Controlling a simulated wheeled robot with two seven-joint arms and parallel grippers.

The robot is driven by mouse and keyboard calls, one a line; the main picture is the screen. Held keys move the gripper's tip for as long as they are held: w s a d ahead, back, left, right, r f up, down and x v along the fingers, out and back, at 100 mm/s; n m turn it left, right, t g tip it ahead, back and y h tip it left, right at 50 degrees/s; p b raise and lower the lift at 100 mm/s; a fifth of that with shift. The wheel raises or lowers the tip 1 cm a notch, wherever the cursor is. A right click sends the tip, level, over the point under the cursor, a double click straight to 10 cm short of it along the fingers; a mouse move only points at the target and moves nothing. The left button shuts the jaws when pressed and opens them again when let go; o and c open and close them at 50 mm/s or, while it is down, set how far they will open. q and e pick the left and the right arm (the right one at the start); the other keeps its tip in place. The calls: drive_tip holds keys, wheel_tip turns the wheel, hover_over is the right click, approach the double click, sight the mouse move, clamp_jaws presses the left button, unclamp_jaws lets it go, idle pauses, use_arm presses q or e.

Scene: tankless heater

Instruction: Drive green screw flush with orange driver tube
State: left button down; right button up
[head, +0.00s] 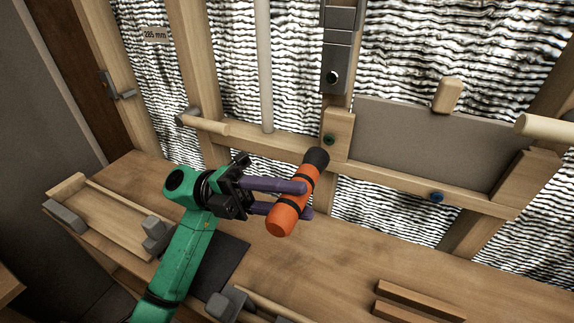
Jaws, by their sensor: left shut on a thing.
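The orange driver tube (285,217) has black bands and a dark upper end (317,157). My left gripper (306,201) has purple fingers and is shut on the tube around its middle. The tube is held tilted in front of the wall frame, its dark end up and to the right. The green screw (329,139) shows its head on a wooden block just above and right of the tube's dark end. My right gripper is not in view.
A grey panel (425,145) sits in the wooden frame, with a blue screw (436,197) on the rail below it. A wooden peg (203,123) sticks out at left. A tray (110,225) and wooden strips (420,300) lie on the bench (345,265).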

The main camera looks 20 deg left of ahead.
sight(304, 177)
use_arm(q)
drive_tip(key=shift+s+d+r, duration=0.15)
drive_tip(key=shift+s, duration=0.2)
drive_tip(key=shift+s+d+r, duration=0.15)
drive_tip(key=shift+s, duration=0.2)
drive_tip(key=shift+w+a+f+b, duration=0.1)
drive_tip(key=shift+w+f+b, duration=0.05)
drive_tip(key=shift+f+b, duration=0.15)
drive_tip(key=shift+w+r, duration=0.15)
drive_tip(key=shift+w, duration=2.7)
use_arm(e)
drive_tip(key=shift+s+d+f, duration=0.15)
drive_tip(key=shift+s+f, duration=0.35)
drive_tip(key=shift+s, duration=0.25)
use_arm(q)
drive_tip(key=shift+b, duration=0.35)
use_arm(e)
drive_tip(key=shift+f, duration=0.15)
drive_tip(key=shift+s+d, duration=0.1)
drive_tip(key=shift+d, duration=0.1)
